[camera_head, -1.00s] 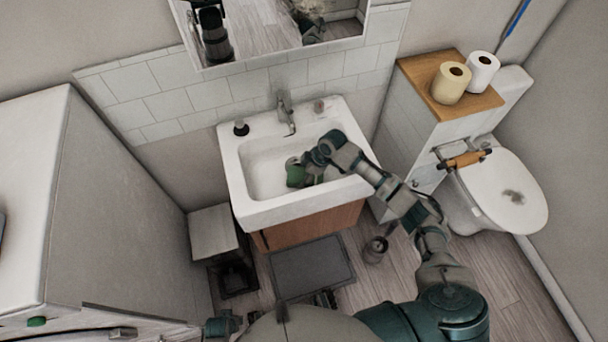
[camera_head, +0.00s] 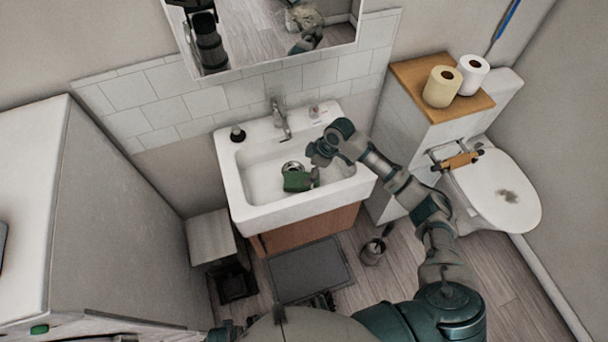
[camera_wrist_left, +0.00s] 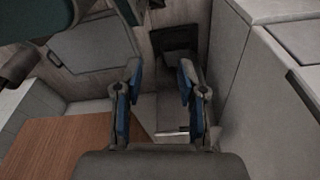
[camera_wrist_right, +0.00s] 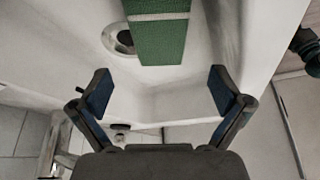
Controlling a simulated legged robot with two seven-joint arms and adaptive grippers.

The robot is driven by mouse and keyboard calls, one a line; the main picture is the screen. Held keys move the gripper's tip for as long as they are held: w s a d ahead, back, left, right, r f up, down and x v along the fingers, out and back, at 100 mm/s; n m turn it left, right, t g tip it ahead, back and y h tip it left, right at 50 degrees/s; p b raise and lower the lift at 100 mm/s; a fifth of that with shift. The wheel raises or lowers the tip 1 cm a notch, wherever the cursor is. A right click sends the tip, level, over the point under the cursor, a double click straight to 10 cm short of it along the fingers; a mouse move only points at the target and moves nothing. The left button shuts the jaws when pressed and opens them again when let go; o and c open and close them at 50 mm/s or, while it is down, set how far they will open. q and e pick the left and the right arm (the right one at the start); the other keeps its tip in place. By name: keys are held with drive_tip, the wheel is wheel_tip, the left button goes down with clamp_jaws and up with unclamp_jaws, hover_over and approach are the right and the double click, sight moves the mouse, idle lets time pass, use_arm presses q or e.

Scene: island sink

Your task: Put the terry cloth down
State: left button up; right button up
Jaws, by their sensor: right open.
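The green terry cloth (camera_head: 298,181) lies in the white sink basin (camera_head: 234,185), beside the drain. In the right wrist view the cloth (camera_wrist_right: 162,40) is a green block with a pale stripe, beyond my fingertips and partly over the drain (camera_wrist_right: 118,39). My right gripper (camera_wrist_right: 160,82) is open and empty, with a gap between it and the cloth. In the head view my right gripper (camera_head: 317,160) is over the basin, just above and right of the cloth. My left gripper (camera_wrist_left: 160,72) is open and empty in its wrist view, low over the floor area.
A faucet (camera_head: 281,122) stands at the sink's back edge, with a dark soap bottle (camera_head: 237,134) at its left corner. A toilet (camera_head: 500,195) and a wooden shelf with paper rolls (camera_head: 442,87) are at the right. A grey cabinet (camera_head: 125,210) stands at the left.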

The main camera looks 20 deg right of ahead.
drive_tip(key=shift+v, duration=1.85)
